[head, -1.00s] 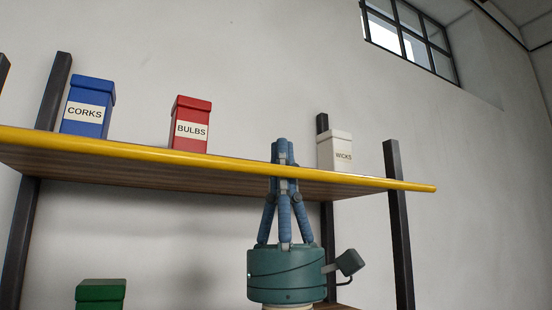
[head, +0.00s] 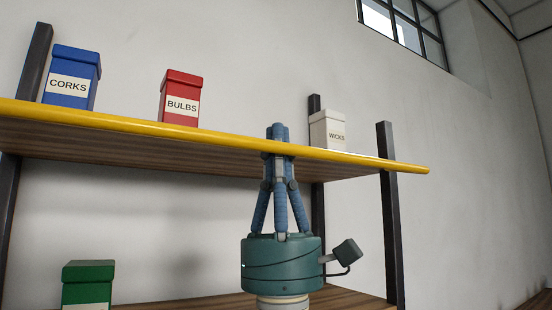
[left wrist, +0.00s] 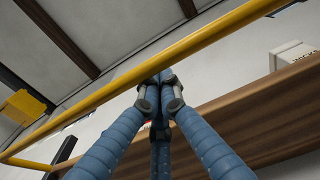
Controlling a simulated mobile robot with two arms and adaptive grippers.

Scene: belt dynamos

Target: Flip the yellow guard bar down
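The yellow guard bar (head: 190,135) runs along the front edge of the upper shelf in the head view. In the left wrist view the bar (left wrist: 220,31) crosses diagonally, from lower left to upper right. My left gripper (head: 277,132) points upward in front of the bar. Its blue fingers are closed together, with their tips a little above the bar in the head view. In the left wrist view the fingertips (left wrist: 158,78) meet just under the bar, with nothing visible between them. I cannot tell whether they touch the bar. My right gripper is not in view.
On the upper shelf stand a blue CORKS box (head: 70,80), a red BULBS box (head: 180,100) and a white WICKS box (head: 328,130). A green box (head: 87,285) stands on the lower shelf (head: 350,300). Dark posts (head: 388,220) flank the shelves.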

